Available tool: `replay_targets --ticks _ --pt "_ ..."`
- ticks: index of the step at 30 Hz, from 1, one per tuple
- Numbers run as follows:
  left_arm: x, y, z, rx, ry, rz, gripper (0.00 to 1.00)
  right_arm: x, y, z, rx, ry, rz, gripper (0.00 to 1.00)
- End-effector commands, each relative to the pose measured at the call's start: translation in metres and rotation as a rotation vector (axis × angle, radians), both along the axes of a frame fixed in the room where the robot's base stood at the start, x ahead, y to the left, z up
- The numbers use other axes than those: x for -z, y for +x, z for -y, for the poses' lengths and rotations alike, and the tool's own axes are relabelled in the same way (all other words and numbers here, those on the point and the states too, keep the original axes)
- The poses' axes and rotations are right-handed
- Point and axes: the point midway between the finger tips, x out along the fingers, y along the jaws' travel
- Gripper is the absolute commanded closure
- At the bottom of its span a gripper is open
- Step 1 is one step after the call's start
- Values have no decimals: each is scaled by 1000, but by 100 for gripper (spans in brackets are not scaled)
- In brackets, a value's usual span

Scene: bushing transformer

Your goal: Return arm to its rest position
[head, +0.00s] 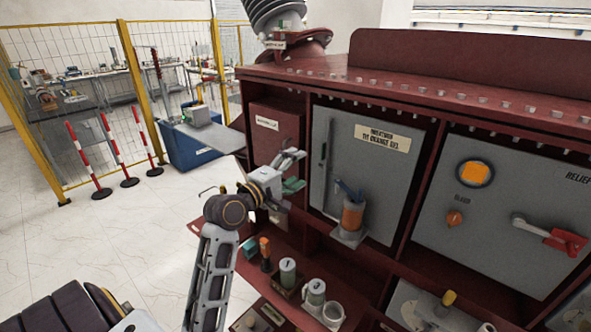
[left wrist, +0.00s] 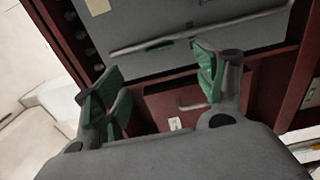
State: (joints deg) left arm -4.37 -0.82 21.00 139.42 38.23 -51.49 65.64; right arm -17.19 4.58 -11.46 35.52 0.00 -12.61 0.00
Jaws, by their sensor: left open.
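My left arm reaches up from the bottom of the head view, with its left gripper (head: 291,168) in front of the left part of the dark red cabinet (head: 315,80). The gripper is open with nothing between its fingers. Its green-padded fingers also show spread apart in the left wrist view (left wrist: 160,90). A grey panel (left wrist: 200,30) and a red-brown recess lie beyond them there. Whether the fingers touch the cabinet is hard to tell. My right gripper does not show.
The breather door (head: 340,200) carries an orange canister (head: 352,215). A red-handled lever (head: 565,240) is at the right. Small jars (head: 287,272) and a white cup (head: 333,314) stand on the lower shelf.

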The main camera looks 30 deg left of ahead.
Motion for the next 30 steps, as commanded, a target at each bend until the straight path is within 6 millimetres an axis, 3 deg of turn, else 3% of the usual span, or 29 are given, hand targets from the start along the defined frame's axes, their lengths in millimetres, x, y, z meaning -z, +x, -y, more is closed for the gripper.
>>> replay_targets --ticks 9,14,20,30 --pt "1 0 0 1 3 -2 29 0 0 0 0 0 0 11" --pt "13 0 7 13 54 -35 29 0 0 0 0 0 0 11" --pt "60 -7 29 62 251 -152 29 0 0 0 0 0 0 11" --pt "175 -51 73 272 737 -421 29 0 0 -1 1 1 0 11"
